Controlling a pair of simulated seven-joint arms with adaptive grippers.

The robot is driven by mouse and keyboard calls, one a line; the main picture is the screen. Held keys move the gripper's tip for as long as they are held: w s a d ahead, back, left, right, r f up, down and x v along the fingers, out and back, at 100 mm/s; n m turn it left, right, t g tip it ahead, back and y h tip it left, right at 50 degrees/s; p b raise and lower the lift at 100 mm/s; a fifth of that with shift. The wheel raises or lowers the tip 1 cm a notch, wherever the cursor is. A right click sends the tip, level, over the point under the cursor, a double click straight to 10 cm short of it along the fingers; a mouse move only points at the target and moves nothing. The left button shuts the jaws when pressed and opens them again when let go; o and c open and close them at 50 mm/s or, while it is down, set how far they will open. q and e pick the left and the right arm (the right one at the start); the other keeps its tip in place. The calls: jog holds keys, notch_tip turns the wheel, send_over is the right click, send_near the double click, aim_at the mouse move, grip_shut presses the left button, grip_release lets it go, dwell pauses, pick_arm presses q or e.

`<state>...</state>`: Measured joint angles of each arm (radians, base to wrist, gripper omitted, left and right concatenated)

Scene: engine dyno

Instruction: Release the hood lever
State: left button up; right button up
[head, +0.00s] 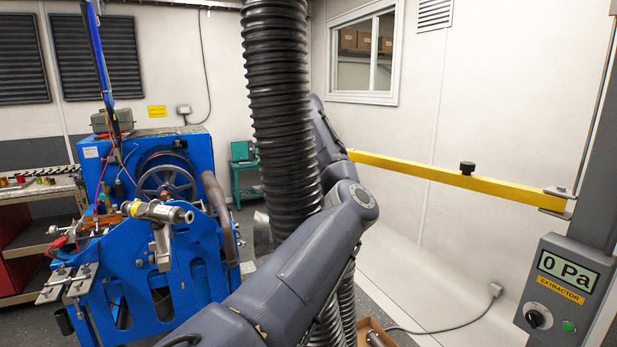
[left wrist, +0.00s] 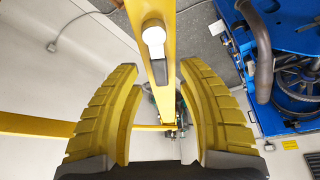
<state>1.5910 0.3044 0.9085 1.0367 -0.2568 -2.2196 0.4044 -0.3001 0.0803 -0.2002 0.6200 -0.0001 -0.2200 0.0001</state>
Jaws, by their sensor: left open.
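In the left wrist view, my left gripper (left wrist: 158,68) is open, with its two yellow ribbed fingers spread apart. A yellow bar (left wrist: 158,85) runs lengthwise through the gap between them, apparently touching neither finger. A pale, rounded knob or handle (left wrist: 153,38) is on this bar, just beyond the fingertips; it may be the hood lever, but I cannot be sure. In the head view, my arm reaches up behind the black ribbed hose, which hides the gripper. A yellow horizontal bar (head: 420,173) with a black knob (head: 468,168) extends to the right post. My right gripper is not in view.
The black ribbed hose (head: 287,120) hangs beside my arm. A blue engine rig (head: 150,250) stands at the left. A grey extractor panel (head: 566,297) reading 0 Pa is at the right. A cardboard box (head: 372,330) sits on the floor.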

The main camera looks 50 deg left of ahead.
pick_arm(q)
jog(key=shift+w+a+f, duration=0.1)
jog(key=shift+f, duration=0.2)
grip_shut()
dwell(0.6)
